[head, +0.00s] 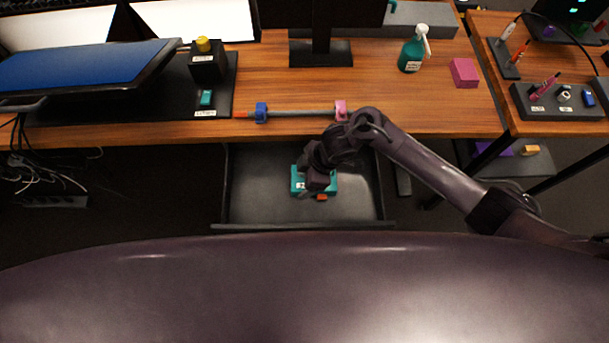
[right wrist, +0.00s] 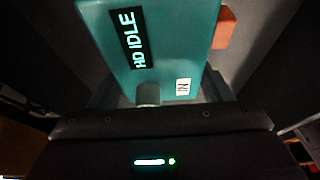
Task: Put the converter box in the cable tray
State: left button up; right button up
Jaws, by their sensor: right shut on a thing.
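The converter box (head: 299,181) is teal with a small orange part on one edge. It is at the open dark drawer (head: 255,198) under the desk's front edge; I cannot tell whether it touches the floor of the drawer. My right gripper (head: 318,183) is shut on the box from above and hides its middle. In the right wrist view the box (right wrist: 170,60) fills the upper middle, with an "HD IDLE" display and a grey fingertip (right wrist: 148,95) against it. I cannot tell surely which container is the cable tray. My left gripper is not in view.
The wooden desk (head: 430,105) is above the drawer. A bar with blue and pink clamps (head: 300,113) lies near its front edge. A spray bottle (head: 412,54), a pink block (head: 464,73) and a long grey box (head: 425,20) stand right. Cables (head: 25,165) hang at left.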

jog(key=o, duration=1)
jog(key=shift+f, duration=0.1)
jog(key=shift+o, duration=0.2)
jog(key=shift+r, duration=0.4)
jog(key=p+v, duration=0.2)
jog(key=v, duration=0.9)
jog(key=shift+d+r, duration=0.25)
jog(key=shift+s+f, duration=0.1)
